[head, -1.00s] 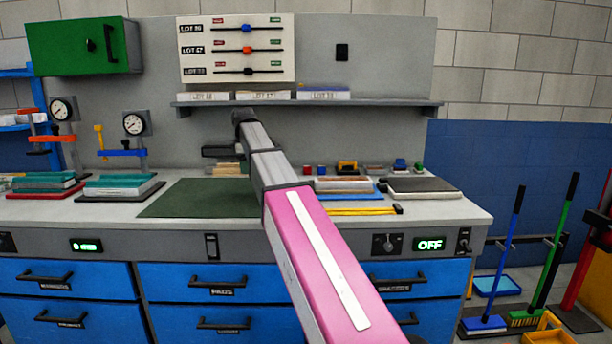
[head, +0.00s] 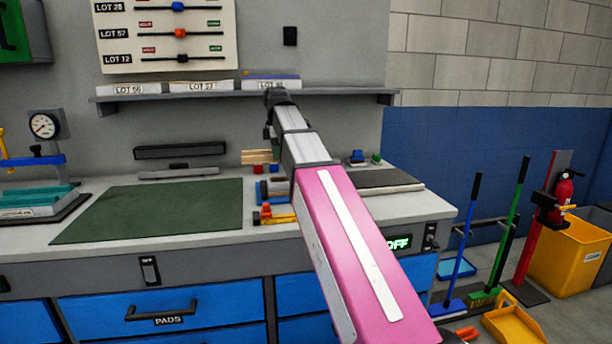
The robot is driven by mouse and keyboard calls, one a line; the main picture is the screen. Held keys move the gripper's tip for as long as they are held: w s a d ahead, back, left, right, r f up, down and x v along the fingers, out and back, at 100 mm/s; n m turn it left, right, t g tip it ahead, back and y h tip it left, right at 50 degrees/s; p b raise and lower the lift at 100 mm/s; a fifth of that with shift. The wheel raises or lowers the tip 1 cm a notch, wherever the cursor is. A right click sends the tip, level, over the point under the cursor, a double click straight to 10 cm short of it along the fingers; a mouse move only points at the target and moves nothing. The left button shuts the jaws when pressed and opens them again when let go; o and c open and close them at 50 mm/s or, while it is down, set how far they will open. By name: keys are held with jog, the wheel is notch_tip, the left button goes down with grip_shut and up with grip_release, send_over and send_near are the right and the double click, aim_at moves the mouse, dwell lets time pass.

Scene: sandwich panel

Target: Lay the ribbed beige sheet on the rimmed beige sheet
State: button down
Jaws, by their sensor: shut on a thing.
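A beige ribbed-looking piece (head: 261,157), apparently the ribbed beige sheet, shows just left of my arm in the head view, above the back of the bench. My gripper (head: 269,133) is shut on it; only a small dark part shows and my arm hides its fingers. I cannot make out the rimmed beige sheet.
A green mat (head: 150,210) lies clear on the bench. A teal-topped stack (head: 35,200) is at left under a gauge. A dark flat slab (head: 375,181) lies at right. Small red and blue pieces are near my arm. A wall shelf (head: 345,97) holds boxes.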

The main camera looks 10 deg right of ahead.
jog(key=w+d+f, duration=0.1)
jog(key=d, duration=0.1)
jog(key=w+d+f, duration=0.1)
jog(key=d+f, duration=0.1)
jog(key=d, duration=0.1)
jog(key=w+d+f, duration=0.1)
jog(key=d+f, duration=0.1)
jog(key=d, duration=0.1)
jog(key=shift+w+f, duration=0.15)
jog(key=shift+w, duration=0.15)
jog(key=shift+f, duration=2)
jog(key=shift+f, duration=0.1)
jog(key=c, duration=0.9)
grip_release()
notch_tip(320, 180, up, 12)
jog(key=shift+r, duration=0.1)
